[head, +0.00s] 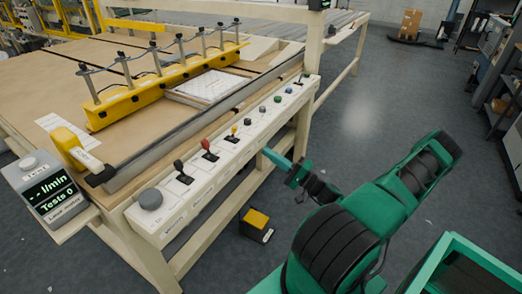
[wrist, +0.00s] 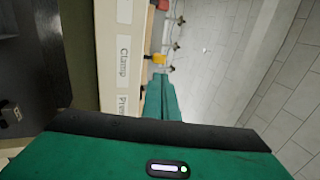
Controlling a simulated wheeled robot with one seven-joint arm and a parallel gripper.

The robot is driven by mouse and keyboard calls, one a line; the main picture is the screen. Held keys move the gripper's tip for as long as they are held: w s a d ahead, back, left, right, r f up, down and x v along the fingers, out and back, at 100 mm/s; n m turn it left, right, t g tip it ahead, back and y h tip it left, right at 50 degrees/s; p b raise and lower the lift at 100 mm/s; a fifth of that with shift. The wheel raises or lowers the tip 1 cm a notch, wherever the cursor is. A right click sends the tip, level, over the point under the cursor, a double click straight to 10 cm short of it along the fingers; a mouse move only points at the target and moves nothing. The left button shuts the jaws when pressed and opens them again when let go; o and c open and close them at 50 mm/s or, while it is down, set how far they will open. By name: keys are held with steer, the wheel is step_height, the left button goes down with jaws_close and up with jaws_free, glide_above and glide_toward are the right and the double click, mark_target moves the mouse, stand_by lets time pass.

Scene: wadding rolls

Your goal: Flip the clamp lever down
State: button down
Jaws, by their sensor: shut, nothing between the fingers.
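The control panel (head: 222,158) runs along the front of the bench with a row of levers. A black lever (head: 179,168), a red lever (head: 207,146) and a small yellow lever (head: 234,130) stand up from it. The head view labels are too small to read, so I cannot tell which is the clamp lever. In the wrist view a "Clamp" label (wrist: 124,50) sits above a partly hidden "Press" label (wrist: 122,104). My gripper (head: 268,154) is shut and empty, just off the panel's front edge, right of the yellow lever. Its green fingers (wrist: 161,100) point past the labels.
A grey knob (head: 151,199) is at the panel's near end, with several smaller controls toward the far end. A display box (head: 45,188) stands at the left. A yellow and black box (head: 256,220) lies on the floor. The floor right of the bench is mostly clear.

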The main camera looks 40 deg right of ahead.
mark_target(236, 130)
steer(key=x, duration=1.2)
steer(key=shift+w+r, duration=0.1)
steer(key=shift+w, duration=0.05)
steer(key=shift+r, duration=0.15)
